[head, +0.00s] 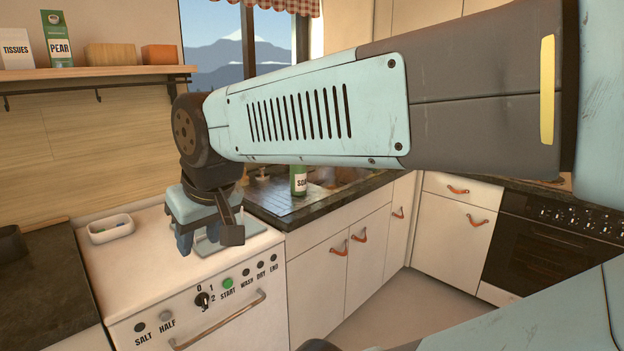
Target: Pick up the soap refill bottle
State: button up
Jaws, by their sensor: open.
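A green bottle with a white label reading "SO…" (299,181) stands upright on the dark counter by the sink, right of my gripper. Its top is hidden behind my arm. It is the only soap-labelled bottle I see. My gripper (208,240) points down over the white top of the dishwasher, left of the bottle and apart from it. It is open, and I see nothing held in it. A flat pale grey-green item (226,243) lies on the dishwasher top under the gripper, partly hidden.
A small white tray (110,229) with small items sits on the dishwasher top (150,262). The dark counter (330,207) meets the dishwasher on the right. A shelf (110,74) holds a pear carton, tissues and boxes. An oven (545,250) stands at far right.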

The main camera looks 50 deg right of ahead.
aim_at(298, 173)
jog(key=u, duration=0.5)
jog(key=i, duration=0.1)
jog(key=z, duration=1.65)
jog(key=k, duration=0.45)
jog(key=z, duration=0.35)
jog(key=i, duration=1.5)
jog(key=u, duration=0.3)
